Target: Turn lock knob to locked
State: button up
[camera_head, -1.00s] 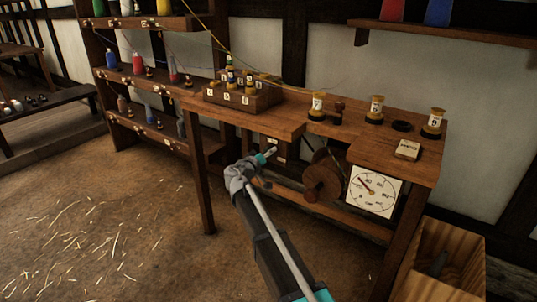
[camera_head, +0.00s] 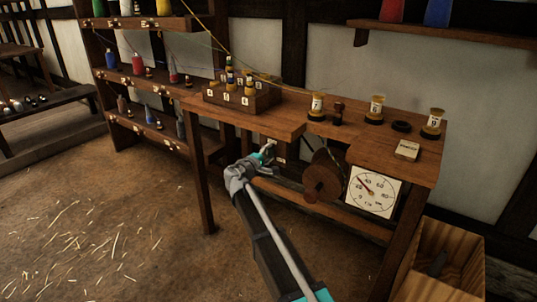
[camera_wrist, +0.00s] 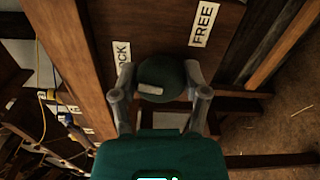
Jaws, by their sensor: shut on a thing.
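The lock knob (camera_wrist: 168,78) is a dark green round knob with a pale bar-shaped mark on it, on a brown wooden panel. A FREE label (camera_wrist: 203,24) is above it to the right in the wrist view. A LOCK label (camera_wrist: 122,55) is to its left, partly covered by a finger. My gripper (camera_wrist: 158,80) has one finger on each side of the knob and is shut on it. In the head view my gripper (camera_head: 270,148) is at the panel under the bench, and the knob is hidden there. I cannot tell which label the knob points to.
The wooden bench (camera_head: 400,160) overhangs the panel. A wooden reel (camera_head: 323,178) and a round dial (camera_head: 374,190) are right of my gripper. A bench leg (camera_head: 203,180) stands to its left. The floor in front is open, with scattered straw.

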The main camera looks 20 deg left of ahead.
jog(key=shift+n, duration=1.1)
jog(key=o, duration=1.1)
jog(key=shift+o, duration=0.2)
jog(key=shift+s, duration=0.1)
jog(key=v, duration=1.1)
jog(key=shift+s, duration=0.35)
